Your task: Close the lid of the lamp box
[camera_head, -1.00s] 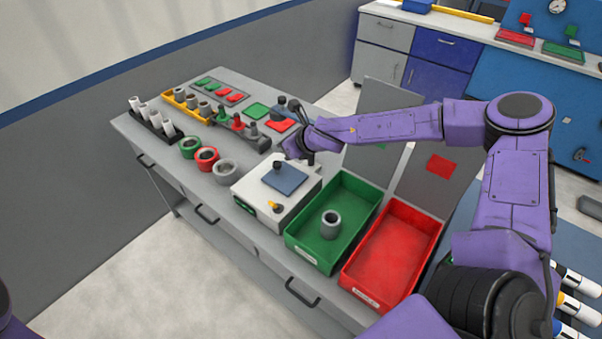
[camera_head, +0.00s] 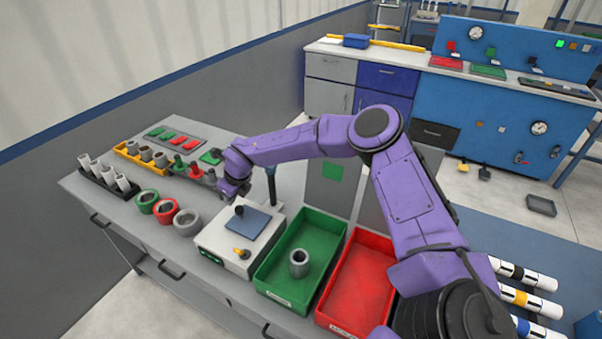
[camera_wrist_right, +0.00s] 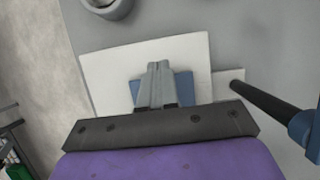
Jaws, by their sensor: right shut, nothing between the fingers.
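The white box (camera_head: 225,240), which I take to be the lamp box, sits on the grey table. A blue-grey plate (camera_head: 249,223) lies on its top, with a black knob behind it and a yellow knob in front. I cannot tell which part is the lid. My right gripper (camera_head: 231,190) is shut and empty, above the back left part of the box. In the right wrist view its closed fingertips (camera_wrist_right: 158,67) overlap the blue plate (camera_wrist_right: 181,86) and the white box top (camera_wrist_right: 110,75). Contact cannot be told. My left gripper is out of view.
A dark post (camera_head: 271,186) stands just right of my right gripper. A green bin (camera_head: 322,232) with a grey ring (camera_head: 299,263) and a red bin (camera_head: 361,283) are to the right. Several rings and racks of parts stand to the left.

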